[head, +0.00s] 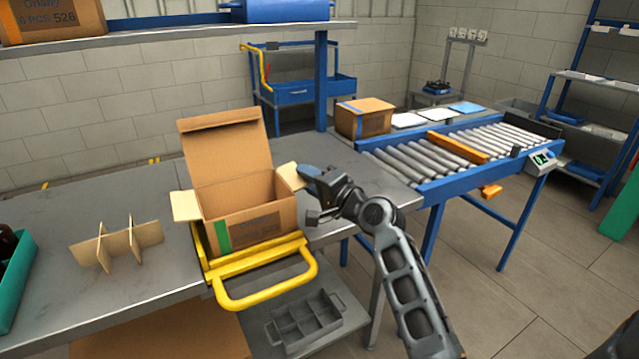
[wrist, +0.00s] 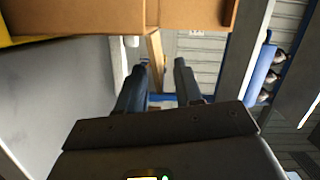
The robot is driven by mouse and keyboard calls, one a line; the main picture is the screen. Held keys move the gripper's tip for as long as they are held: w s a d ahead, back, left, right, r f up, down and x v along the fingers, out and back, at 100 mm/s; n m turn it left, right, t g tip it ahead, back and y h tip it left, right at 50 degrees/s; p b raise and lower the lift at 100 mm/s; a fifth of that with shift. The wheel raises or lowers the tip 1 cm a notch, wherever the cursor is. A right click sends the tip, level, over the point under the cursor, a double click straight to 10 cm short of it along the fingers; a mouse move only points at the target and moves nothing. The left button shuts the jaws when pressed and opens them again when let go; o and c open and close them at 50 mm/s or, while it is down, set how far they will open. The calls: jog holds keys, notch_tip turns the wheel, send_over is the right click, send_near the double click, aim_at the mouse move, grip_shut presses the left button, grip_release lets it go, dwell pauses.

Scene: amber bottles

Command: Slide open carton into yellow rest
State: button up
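The open carton (head: 262,222) stands upright on the bench, its back lid raised and its side flaps spread. It carries a green stripe on its front. The yellow rest (head: 262,262) lies around the carton's left and front sides, with a looped handle in front. I cannot tell whether the carton is fully seated in it. My gripper (head: 305,176) is at the carton's right flap (head: 290,177). In the wrist view my gripper (wrist: 159,68) has its fingers apart, with a thin tan strip between them. The carton wall (wrist: 110,16) fills the top there.
A wooden divider (head: 117,242) stands on the bench to the left, with a green crate (head: 14,285) at the far left. A grey compartment tray (head: 303,322) sits on a lower shelf. A roller conveyor (head: 450,152) with a closed carton (head: 364,118) near it is at the right.

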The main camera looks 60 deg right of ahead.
jog(key=shift+x, duration=1.5)
jog(key=shift+c, duration=0.5)
grip_shut()
jog(key=shift+o, duration=0.9)
grip_release()
